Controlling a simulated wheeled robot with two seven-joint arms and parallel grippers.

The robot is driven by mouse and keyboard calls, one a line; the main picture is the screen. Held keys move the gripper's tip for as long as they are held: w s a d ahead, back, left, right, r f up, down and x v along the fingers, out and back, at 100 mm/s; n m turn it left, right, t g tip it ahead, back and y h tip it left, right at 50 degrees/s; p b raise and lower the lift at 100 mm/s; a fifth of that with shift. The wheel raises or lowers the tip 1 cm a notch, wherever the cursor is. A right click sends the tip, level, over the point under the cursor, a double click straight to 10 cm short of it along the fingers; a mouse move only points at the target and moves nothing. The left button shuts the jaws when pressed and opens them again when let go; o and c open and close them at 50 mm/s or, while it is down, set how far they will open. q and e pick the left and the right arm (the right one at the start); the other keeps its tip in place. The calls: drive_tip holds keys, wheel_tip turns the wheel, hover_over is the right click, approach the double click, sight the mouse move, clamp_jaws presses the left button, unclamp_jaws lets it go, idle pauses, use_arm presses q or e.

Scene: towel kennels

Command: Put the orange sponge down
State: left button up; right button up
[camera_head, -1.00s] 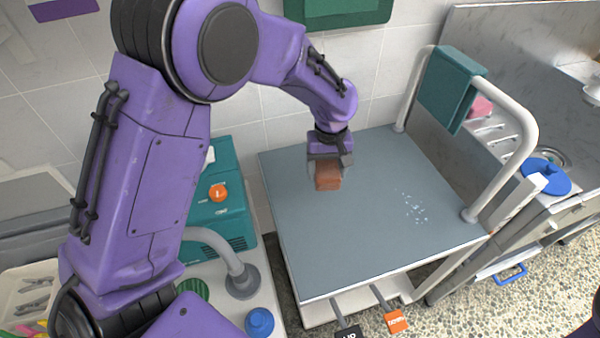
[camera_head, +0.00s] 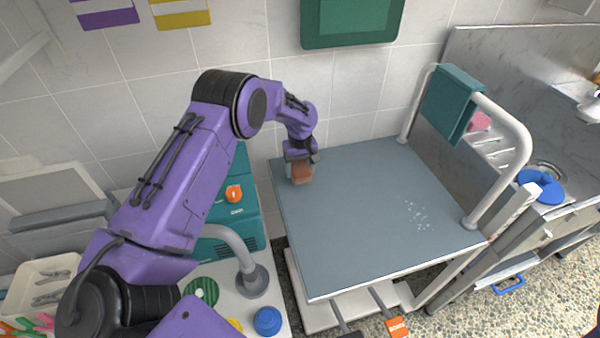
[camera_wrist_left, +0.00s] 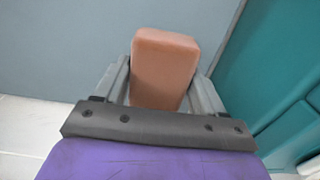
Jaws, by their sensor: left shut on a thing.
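The orange sponge (camera_head: 302,174) is a brownish-orange block at the far left corner of the grey table top. My left gripper (camera_head: 300,165) is shut on it from above. In the left wrist view the sponge (camera_wrist_left: 163,68) stands between the two grey fingers of the gripper (camera_wrist_left: 164,85). I cannot tell whether the sponge's underside touches the table top (camera_head: 365,225). My right gripper is not in view.
A teal machine with an orange knob (camera_head: 234,194) stands left of the table. A white rail with a teal towel (camera_head: 452,103) runs along the table's right side. White specks (camera_head: 417,215) lie on the table's right part. The table's middle is clear.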

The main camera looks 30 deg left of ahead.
sight(300, 173)
use_arm(q)
wheel_tip(300, 173, down, 3)
drive_tip(key=shift+w+r+p, duration=0.1)
drive_tip(key=shift+p, duration=0.35)
drive_tip(key=shift+f, duration=0.25)
drive_tip(key=o, duration=0.9)
drive_tip(key=shift+o, duration=0.2)
